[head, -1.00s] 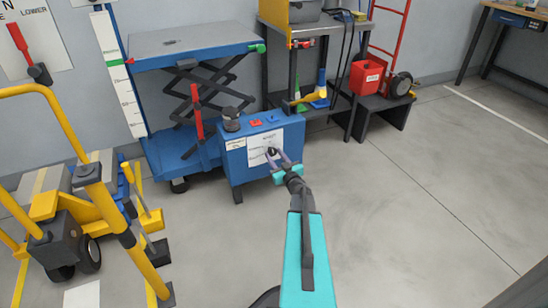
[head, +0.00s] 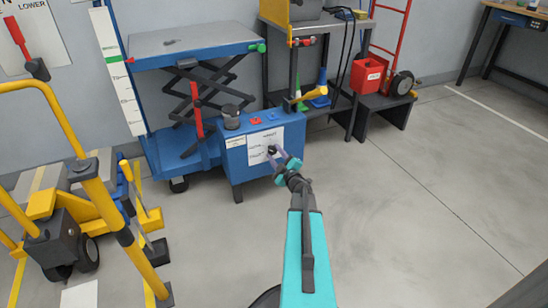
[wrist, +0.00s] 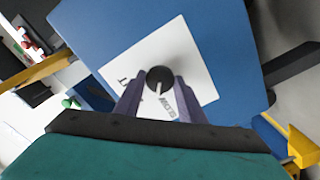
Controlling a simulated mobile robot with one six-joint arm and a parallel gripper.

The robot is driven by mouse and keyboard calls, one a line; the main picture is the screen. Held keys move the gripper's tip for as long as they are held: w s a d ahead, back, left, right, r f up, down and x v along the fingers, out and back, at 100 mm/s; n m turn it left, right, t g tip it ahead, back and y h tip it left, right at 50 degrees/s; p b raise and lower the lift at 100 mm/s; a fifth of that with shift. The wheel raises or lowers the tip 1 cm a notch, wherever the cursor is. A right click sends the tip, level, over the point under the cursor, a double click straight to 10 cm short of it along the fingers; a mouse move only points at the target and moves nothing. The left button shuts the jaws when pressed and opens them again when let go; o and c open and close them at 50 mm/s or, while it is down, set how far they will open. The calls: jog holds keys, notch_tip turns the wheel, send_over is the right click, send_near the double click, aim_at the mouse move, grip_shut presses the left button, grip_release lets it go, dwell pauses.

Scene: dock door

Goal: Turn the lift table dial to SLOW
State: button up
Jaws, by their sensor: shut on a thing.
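The dial is a small black knob (wrist: 160,78) with a pale pointer line, on a white label plate (wrist: 192,62) on the front of the blue control box (head: 236,162). In the head view the dial (head: 271,150) is partly covered by my fingers. My gripper (wrist: 160,88) is shut on the dial, one purple finger on each side of it. In the wrist view the pointer line points down toward the gripper, near the printing on the label, which is too blurred to read surely. My gripper also shows in the head view (head: 277,156).
A yellow pallet truck handle (head: 110,205) is at left. A black step with a red bin (head: 367,76) is at right. The floor at right is clear.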

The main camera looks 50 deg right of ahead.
jog(key=shift+w+a+n+b, duration=0.2)
jog(key=shift+a+n+b, duration=0.1)
jog(key=shift+n, duration=0.7)
jog(key=o, duration=1)
jog(key=shift+o, duration=0.2)
jog(key=shift+s+d, duration=0.1)
jog(key=shift+d, duration=0.05)
jog(key=shift+s, duration=0.1)
jog(key=shift+s+r, duration=0.1)
jog(key=shift+s, duration=0.55)
jog(key=p+v, duration=0.4)
jog(key=v, duration=0.8)
jog(key=shift+a, duration=0.3)
